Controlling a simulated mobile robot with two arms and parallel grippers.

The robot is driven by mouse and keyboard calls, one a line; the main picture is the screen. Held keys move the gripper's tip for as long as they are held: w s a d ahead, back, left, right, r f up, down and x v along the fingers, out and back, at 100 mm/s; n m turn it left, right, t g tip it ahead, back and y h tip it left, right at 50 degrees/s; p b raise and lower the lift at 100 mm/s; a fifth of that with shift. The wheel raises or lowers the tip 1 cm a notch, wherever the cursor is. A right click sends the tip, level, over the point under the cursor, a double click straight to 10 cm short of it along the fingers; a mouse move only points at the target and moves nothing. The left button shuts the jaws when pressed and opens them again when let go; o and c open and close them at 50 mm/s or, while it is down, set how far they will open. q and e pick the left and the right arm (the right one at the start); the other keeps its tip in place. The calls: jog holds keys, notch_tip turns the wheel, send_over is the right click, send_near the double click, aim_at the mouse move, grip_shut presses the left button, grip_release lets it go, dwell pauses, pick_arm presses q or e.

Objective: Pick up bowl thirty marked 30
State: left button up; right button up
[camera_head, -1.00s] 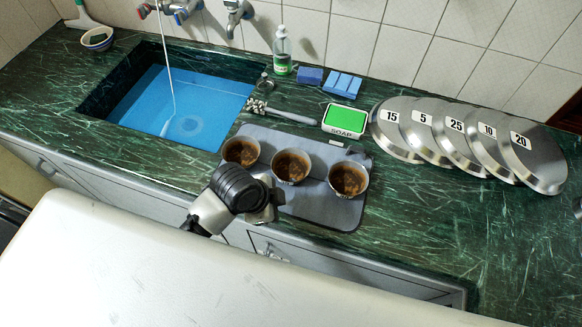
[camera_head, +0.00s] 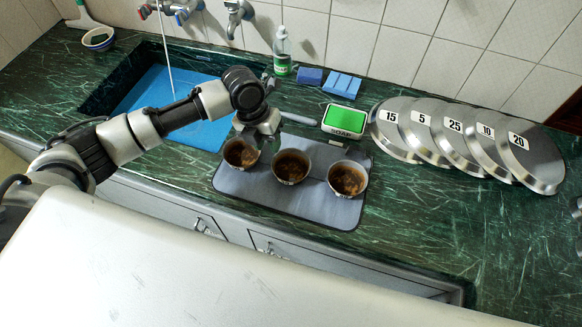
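Three bowls with brown-stained insides stand in a row on a grey mat (camera_head: 300,205): a left bowl (camera_head: 240,155), a middle bowl (camera_head: 291,167) and a right bowl (camera_head: 347,180). I can read no 30 on any of them. A small white label shows at the mat's back edge, too small to read. My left arm reaches in from the left. My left gripper (camera_head: 258,133) points down at the back of the left bowl and covers part of its rim. Whether its fingers are apart or touch the bowl is unclear. My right gripper is not in view.
Metal discs marked 15 (camera_head: 392,135), 5, 25, 10 and 20 (camera_head: 535,160) lean in a row at right. A green soap box (camera_head: 344,118), blue sponges (camera_head: 342,85) and a bottle (camera_head: 282,50) stand behind. The blue sink (camera_head: 150,90) is at left. The front right counter is clear.

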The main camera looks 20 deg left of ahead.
aim_at(275, 162)
pick_arm(q)
jog(key=x, duration=0.3)
jog(key=p+x, duration=0.2)
jog(key=x, duration=0.2)
jog(key=shift+s+f, duration=0.1)
jog(key=shift+f, duration=0.05)
jog(key=shift+d+f, duration=0.1)
jog(key=shift+f, duration=0.4)
grip_shut()
